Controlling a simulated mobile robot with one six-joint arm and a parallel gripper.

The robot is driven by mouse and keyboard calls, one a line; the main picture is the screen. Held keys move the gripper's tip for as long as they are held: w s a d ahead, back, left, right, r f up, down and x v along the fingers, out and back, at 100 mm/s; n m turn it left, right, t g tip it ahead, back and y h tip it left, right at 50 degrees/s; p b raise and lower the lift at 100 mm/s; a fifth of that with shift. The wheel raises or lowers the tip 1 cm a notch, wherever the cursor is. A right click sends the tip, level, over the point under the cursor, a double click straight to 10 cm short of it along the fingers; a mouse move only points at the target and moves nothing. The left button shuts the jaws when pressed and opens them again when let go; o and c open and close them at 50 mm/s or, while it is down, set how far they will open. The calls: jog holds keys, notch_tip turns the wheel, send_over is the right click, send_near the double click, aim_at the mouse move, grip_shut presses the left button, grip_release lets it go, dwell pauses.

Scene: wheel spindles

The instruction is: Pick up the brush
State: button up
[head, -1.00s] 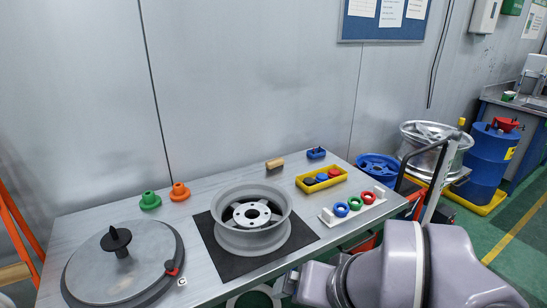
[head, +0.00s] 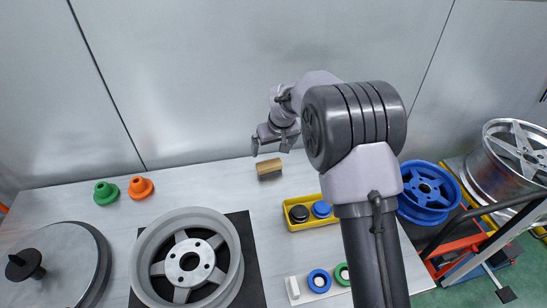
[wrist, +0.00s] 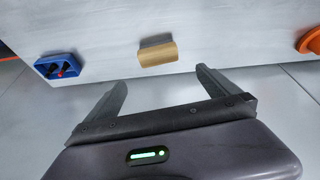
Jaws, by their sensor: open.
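The brush (head: 269,167) is a small wooden-backed block with a dark underside, near the back edge of the table. It also shows in the wrist view as a tan block (wrist: 157,50), ahead of the jaws and roughly centred between them. My gripper (head: 269,146) is above and just behind the brush in the head view, apart from it. In the wrist view my gripper (wrist: 161,80) has its two fingers spread wide with nothing between them.
A blue holder (wrist: 57,67) and an orange cone (wrist: 312,41) flank the brush in the wrist view. A yellow tray (head: 312,223), a wheel (head: 160,240) on a black mat, and a green cone (head: 105,193) are on the table. The wall (head: 200,80) stands behind.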

jog(key=b, duration=0.2)
send_near(269, 162)
jog(key=x, duration=0.4)
jog(key=shift+s+a+f, duration=0.1)
jog(key=shift+a+f, duration=0.1)
jog(key=shift+f, duration=0.25)
jog(key=b+x, duration=0.1)
jog(key=x, duration=0.1)
jog(key=b+x, duration=0.1)
jog(key=x, duration=0.2)
jog(key=shift+d+f+b, duration=0.2)
jog(key=shift+f+b, duration=0.05)
jog(key=shift+b, duration=0.15)
jog(key=shift+r, duration=0.1)
jog(key=shift+c, duration=0.4)
jog(key=c, duration=1.1)
jog(key=shift+r, duration=0.1)
